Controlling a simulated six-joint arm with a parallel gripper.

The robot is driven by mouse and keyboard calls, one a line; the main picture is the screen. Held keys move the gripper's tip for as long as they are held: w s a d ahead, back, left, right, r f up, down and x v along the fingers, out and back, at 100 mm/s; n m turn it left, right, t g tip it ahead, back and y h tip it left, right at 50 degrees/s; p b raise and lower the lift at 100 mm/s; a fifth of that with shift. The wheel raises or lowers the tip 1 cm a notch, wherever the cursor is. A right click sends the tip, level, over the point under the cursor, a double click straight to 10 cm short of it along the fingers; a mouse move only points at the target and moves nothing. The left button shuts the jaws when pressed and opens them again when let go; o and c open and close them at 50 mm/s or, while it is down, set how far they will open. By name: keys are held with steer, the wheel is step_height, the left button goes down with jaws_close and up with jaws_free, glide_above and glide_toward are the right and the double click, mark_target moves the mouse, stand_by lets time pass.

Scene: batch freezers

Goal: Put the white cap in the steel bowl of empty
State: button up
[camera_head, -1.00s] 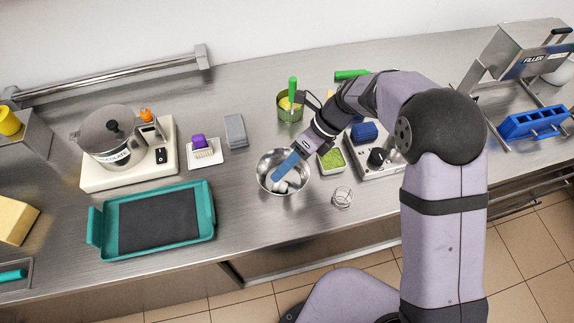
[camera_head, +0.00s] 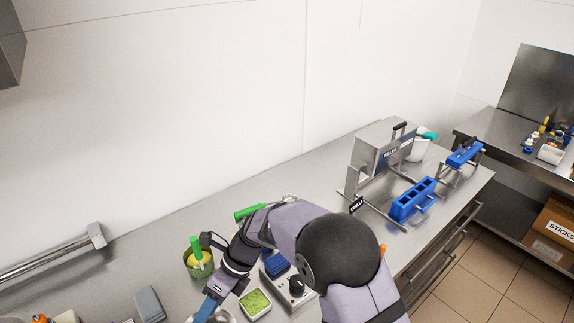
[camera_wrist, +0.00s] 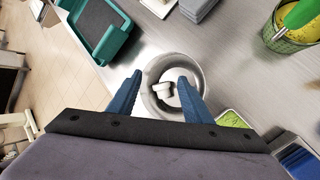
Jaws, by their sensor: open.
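The steel bowl (camera_wrist: 173,60) shows in the wrist view below my gripper (camera_wrist: 160,80). White pieces (camera_wrist: 163,89) lie in the bowl and show between my two blue fingers; one looks like the white cap, but I cannot be sure. My fingers are spread apart with nothing held between them. In the head view my gripper (camera_head: 207,310) is at the lower edge, and only a sliver of the bowl (camera_head: 227,317) shows there.
A green tub (camera_head: 256,304) and a green-handled pot (camera_head: 198,262) stand near my gripper. A teal tray (camera_wrist: 105,45) lies left in the wrist view. The filler machine (camera_head: 383,150) and blue moulds (camera_head: 412,199) stand to the right.

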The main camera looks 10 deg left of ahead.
steer(key=w+d+r+m+t+y, duration=0.1)
steer(key=w+r+m+t+y, duration=0.2)
steer(key=w+m, duration=0.35)
steer(key=w+d+r+m+t, duration=0.1)
steer(key=w+r+m+t, duration=0.25)
steer(key=w+m, duration=0.3)
steer(key=w+d+r+m+t+h, duration=0.1)
steer(key=w+d+m+t+h, duration=0.25)
steer(key=d+m, duration=0.5)
steer(key=w+d+r+m+t+h, duration=0.1)
steer(key=w+d+m+t+h, duration=0.15)
steer(key=w+d+m, duration=0.6)
steer(key=s+d+f+m+g+h+b, duration=0.1)
steer(key=s+d+f+m+h, duration=0.1)
steer(key=s+d+m, duration=0.5)
steer(key=s+d+f+m+g+h, duration=0.15)
steer(key=s+d, duration=0.35)
steer(key=d, duration=0.5)
steer(key=s+d+f+m+g, duration=0.1)
steer(key=s+m+g, duration=0.1)
steer(key=s+m, duration=0.4)
steer(key=s+d+f+m+g, duration=0.1)
steer(key=s+m, duration=0.5)
steer(key=s, duration=0.6)
steer(key=f+g+y, duration=0.1)
steer(key=g, duration=0.1)
steer(key=shift+s+f+m+g, duration=0.25)
steer(key=shift+s+m+g, duration=0.05)
steer(key=shift+s+m, duration=0.1)
